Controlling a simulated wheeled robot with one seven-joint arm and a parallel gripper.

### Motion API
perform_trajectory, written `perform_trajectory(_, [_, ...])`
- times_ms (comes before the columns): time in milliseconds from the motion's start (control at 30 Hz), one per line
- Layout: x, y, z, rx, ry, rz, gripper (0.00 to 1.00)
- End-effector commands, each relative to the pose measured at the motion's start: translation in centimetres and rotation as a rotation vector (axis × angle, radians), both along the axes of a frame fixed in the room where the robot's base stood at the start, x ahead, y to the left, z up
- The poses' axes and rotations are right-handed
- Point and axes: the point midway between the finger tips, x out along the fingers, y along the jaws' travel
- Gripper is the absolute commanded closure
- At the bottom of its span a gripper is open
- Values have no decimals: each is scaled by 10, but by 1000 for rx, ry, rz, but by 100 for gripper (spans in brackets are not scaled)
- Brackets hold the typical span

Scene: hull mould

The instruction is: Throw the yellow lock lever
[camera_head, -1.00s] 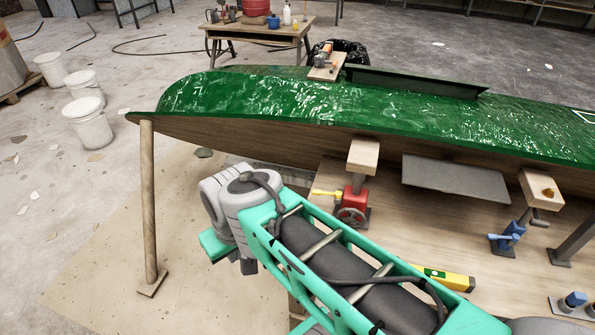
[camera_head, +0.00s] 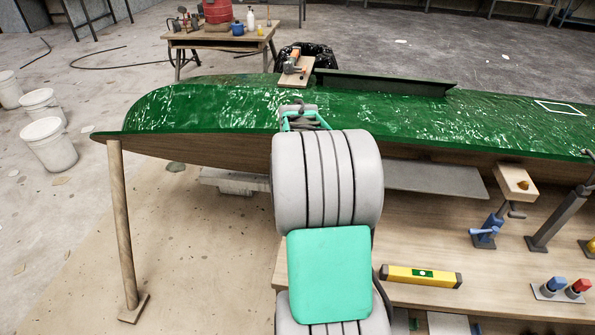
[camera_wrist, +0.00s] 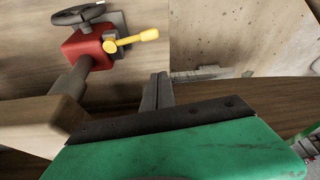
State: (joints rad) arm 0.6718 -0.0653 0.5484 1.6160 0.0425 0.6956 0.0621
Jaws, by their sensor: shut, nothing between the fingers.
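The yellow lock lever (camera_wrist: 138,38) shows in the upper left of the wrist view, on the side of a red block (camera_wrist: 88,48). Its handle points right and slightly up in that view. My gripper (camera_wrist: 158,76) is shut and empty. A dark handwheel (camera_wrist: 78,14) sits on the red block. In the head view my arm hides the lever, the red block and my gripper.
The green boat hull (camera_head: 205,108) spans the head view above a wooden table (camera_head: 440,240). A wooden-topped support (camera_head: 515,182) with a blue clamp (camera_head: 488,228) stands at right. A yellow level (camera_head: 420,276) lies nearer. A wooden post (camera_head: 122,225) stands at left.

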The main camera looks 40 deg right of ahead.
Motion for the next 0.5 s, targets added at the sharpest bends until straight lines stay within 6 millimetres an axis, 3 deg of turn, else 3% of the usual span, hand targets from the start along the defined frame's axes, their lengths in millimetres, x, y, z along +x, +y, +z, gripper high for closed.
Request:
perform_trajectory(200, [10,-9,-42,2,1,1,100])
perform_trajectory(500, [-17,17,-44,-2,-3,1,100])
